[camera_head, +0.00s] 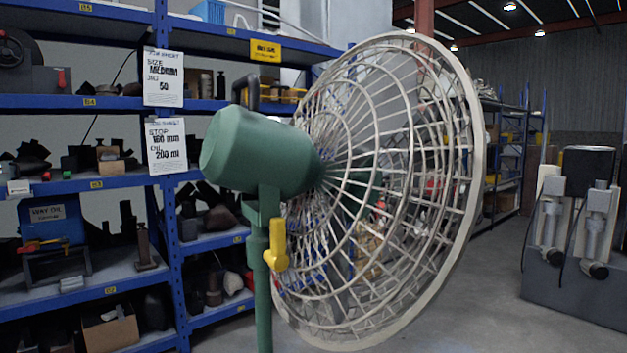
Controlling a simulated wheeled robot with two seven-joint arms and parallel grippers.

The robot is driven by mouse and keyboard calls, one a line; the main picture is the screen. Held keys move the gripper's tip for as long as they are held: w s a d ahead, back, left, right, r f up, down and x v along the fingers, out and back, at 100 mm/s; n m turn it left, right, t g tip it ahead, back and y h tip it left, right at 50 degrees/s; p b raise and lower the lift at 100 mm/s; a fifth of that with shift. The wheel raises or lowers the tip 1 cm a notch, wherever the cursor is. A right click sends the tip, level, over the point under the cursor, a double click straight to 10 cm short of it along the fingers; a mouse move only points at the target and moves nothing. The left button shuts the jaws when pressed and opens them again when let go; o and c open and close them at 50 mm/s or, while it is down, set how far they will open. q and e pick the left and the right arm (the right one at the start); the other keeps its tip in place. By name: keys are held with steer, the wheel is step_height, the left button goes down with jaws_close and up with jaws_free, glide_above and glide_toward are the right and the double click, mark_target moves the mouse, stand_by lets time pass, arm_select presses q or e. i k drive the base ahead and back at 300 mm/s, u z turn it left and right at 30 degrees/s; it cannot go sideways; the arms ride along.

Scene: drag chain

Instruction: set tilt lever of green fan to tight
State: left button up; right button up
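The green fan (255,150) stands close in front of me in the middle of the view. Its green motor housing sits on a thin green post (262,300), and its pale wire cage (400,190) faces right. The yellow tilt lever (277,247) is on the right side of the post, just below the housing, with its wider end hanging down. A dark handle shape (250,92) shows above the housing. I cannot read any tight or loose mark near the lever. Neither of my grippers shows in this view.
Blue shelves (80,185) with tools, boxes and paper signs (163,78) stand behind the fan on the left. A grey machine block (577,270) with two cylinders stands at the right. The grey floor (480,315) between fan and machine is clear.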

mark_target(276, 257)
steer(key=u, duration=1.9)
steer(key=k, duration=0.85)
steer(key=z, duration=1.6)
steer(key=i, duration=0.55)
steer(key=z, duration=0.05)
